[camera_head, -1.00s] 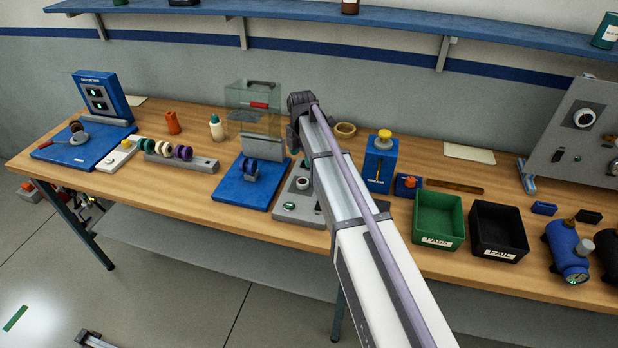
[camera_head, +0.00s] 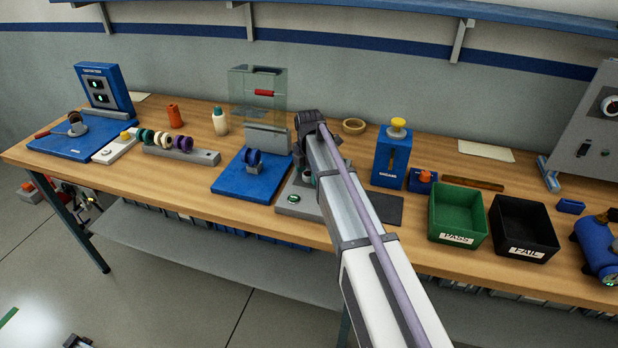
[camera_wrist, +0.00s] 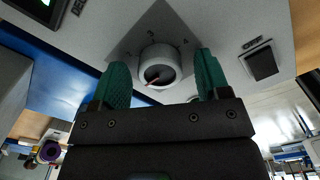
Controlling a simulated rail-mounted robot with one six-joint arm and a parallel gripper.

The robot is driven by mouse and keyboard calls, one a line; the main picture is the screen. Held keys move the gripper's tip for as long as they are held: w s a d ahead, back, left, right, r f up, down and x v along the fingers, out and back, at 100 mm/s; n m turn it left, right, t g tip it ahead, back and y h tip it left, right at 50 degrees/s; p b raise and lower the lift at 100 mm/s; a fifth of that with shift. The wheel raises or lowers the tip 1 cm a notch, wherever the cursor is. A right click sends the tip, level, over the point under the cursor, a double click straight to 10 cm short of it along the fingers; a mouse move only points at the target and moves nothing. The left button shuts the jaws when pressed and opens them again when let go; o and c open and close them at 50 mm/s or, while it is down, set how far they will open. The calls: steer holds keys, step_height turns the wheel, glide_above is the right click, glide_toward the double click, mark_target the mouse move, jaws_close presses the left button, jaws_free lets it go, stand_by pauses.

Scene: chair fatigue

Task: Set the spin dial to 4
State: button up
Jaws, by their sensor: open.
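In the wrist view, the spin dial (camera_wrist: 160,66) is a round pale grey knob on a grey panel (camera_wrist: 105,60) with a darker diamond-shaped plate. Small numbers ring its far side; a 4 seems to be at upper right. A reddish pointer mark shows on the knob's face, toward the near left. My gripper (camera_wrist: 162,62) is open, with one green finger on each side of the knob and small gaps visible. In the head view, the grey control panel (camera_head: 295,205) is partly hidden by my arm, and the dial cannot be made out.
A dark rocker switch (camera_wrist: 262,64) sits right of the dial. A blue base with a purple roller (camera_head: 250,175) stands left of the panel. Right are a blue box with a yellow knob (camera_head: 392,155), a green bin (camera_head: 455,240) and a black bin (camera_head: 525,252).

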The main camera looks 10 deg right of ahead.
steer(key=shift+c, duration=0.3)
steer(key=c, duration=0.9)
steer(key=shift+o, duration=0.2)
